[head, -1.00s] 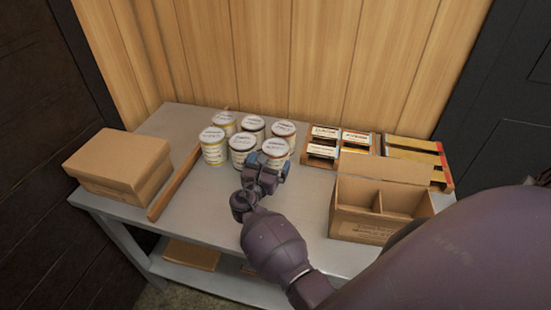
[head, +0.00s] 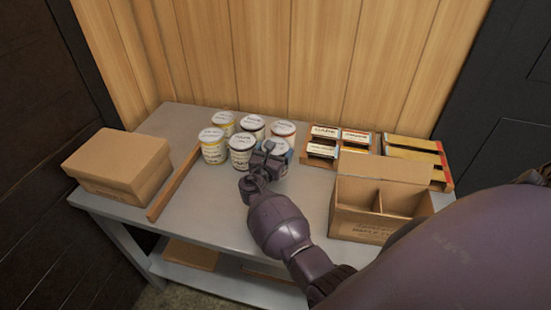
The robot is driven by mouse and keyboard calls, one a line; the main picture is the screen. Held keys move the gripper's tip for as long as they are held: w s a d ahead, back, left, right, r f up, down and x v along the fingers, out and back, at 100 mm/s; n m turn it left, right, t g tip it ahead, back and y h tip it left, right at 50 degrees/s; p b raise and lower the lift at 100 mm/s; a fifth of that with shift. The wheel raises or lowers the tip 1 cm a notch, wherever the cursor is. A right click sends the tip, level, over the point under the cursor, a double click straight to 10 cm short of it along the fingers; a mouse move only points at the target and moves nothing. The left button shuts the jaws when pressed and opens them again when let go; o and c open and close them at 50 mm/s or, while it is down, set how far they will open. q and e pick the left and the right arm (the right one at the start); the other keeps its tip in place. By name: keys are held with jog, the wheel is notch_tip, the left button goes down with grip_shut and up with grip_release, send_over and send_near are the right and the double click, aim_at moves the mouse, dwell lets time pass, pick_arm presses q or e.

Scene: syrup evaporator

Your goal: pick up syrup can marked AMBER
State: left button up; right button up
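Several syrup cans with white lids stand upright in two rows on the grey table. Their lid print is too small to read, so I cannot tell which is marked AMBER. The front row has a yellow-banded can (head: 213,147) at left, a dark-banded can (head: 241,152) in the middle and a can at right (head: 277,146). Behind them are a yellow can (head: 224,121), a dark one (head: 253,125) and a red one (head: 283,131). My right gripper (head: 268,157) is at the near side of the front right can, partly hiding it. Finger gap and contact are unclear. My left gripper is out of view.
A closed cardboard box (head: 118,165) stands at left, beside a wooden strip (head: 174,183). An open divided carton (head: 381,198) is at front right. Wooden trays of labels (head: 340,147) and of yellow pieces (head: 416,150) lie behind it. The front middle of the table (head: 215,205) is clear.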

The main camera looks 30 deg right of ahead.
jog(key=shift+r, duration=0.1)
jog(key=c, duration=0.6)
jog(key=shift+c, duration=0.2)
jog(key=shift+r, duration=0.1)
